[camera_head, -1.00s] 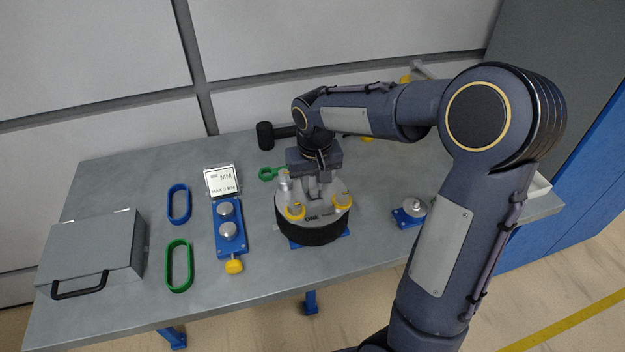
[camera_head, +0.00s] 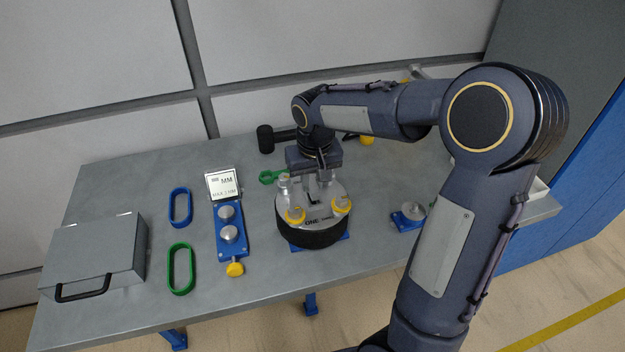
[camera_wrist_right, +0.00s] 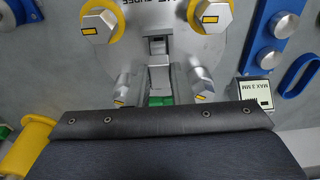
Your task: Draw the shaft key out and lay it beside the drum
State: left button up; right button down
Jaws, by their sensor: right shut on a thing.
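The drum (camera_head: 311,234) is a black-sided cylinder with a silver top, standing on a blue base on the bench. My right gripper (camera_head: 315,186) points down over the drum's top, near its middle. It is shut on the shaft key, which is mostly hidden between the fingers. In the right wrist view, the gripper (camera_wrist_right: 166,84) shows grey fingers close to a dark slot in the drum face (camera_wrist_right: 150,20). I cannot tell how far the key is out of its slot. My left gripper is not in view.
Yellow-collared bolts (camera_head: 341,205) stand on the drum top. A blue gauge block (camera_head: 231,238) and blue (camera_head: 180,208) and green (camera_head: 181,268) loops lie to the left. A grey case (camera_head: 95,255) sits far left. A silver-knobbed blue block (camera_head: 408,217) is at the right.

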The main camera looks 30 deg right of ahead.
aim_at(312, 183)
jog(key=shift+r+p, duration=0.3)
jog(key=shift+r, duration=0.25)
jog(key=shift+r+p, duration=1.65)
jog(key=shift+r, duration=0.35)
jog(key=shift+f, duration=0.1)
